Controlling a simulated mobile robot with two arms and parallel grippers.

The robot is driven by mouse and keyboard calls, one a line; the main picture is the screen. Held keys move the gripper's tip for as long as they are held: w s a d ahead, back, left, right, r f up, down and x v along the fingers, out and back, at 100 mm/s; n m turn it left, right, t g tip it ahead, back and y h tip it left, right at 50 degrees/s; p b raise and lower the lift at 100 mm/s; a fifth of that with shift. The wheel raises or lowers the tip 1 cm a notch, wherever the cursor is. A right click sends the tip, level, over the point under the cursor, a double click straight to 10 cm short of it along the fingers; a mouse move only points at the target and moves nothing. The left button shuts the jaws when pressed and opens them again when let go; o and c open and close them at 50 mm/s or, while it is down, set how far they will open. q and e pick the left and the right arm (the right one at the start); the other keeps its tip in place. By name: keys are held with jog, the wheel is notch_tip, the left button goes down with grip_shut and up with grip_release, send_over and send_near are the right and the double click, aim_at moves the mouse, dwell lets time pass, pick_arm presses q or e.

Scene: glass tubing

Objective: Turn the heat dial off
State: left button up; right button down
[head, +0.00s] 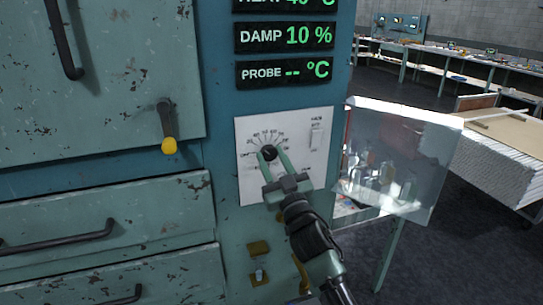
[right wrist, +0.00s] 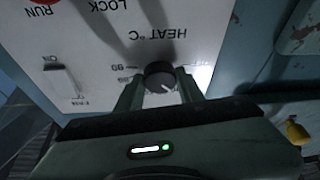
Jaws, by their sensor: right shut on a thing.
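The heat dial (head: 269,153) is a round black knob on a white plate of the teal cabinet, with a printed scale around it. In the right wrist view the dial (right wrist: 160,77) sits under the upside-down words HEAT °C, and a pale mark shows on its face. My right gripper (head: 268,157) is shut on the dial, one finger on each side. In the right wrist view my right gripper (right wrist: 160,88) shows both fingers against the knob. My left gripper is not in view.
A rocker switch (head: 316,138) sits right of the dial. Displays (head: 285,38) above read DAMP 10 % and PROBE -- °C; the top one is cut off. A yellow-tipped lever (head: 169,145) is at left. A clear panel (head: 400,155) stands close on the right.

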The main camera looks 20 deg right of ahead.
jog(key=n+y+p, duration=0.1)
jog(key=n, duration=0.1)
jog(key=n+g+y+p, duration=0.1)
jog(key=n, duration=0.2)
jog(key=n+y+p, duration=0.2)
jog(key=n, duration=0.1)
jog(key=shift+d+r+g, duration=0.15)
jog(key=shift+r+g, duration=0.1)
jog(key=shift+g, duration=0.05)
jog(key=n+p, duration=0.1)
jog(key=n, duration=0.1)
jog(key=n+g+y+p, duration=0.1)
jog(key=n+p, duration=0.1)
jog(key=shift+n+g, duration=0.3)
jog(key=shift+f+n+y+p, duration=0.1)
jog(key=shift+n+y+p, duration=0.2)
jog(key=shift+n+p, duration=0.35)
jog(key=shift+n+g, duration=0.25)
jog(key=shift+g, duration=0.05)
jog(key=c, duration=0.9)
grip_release()
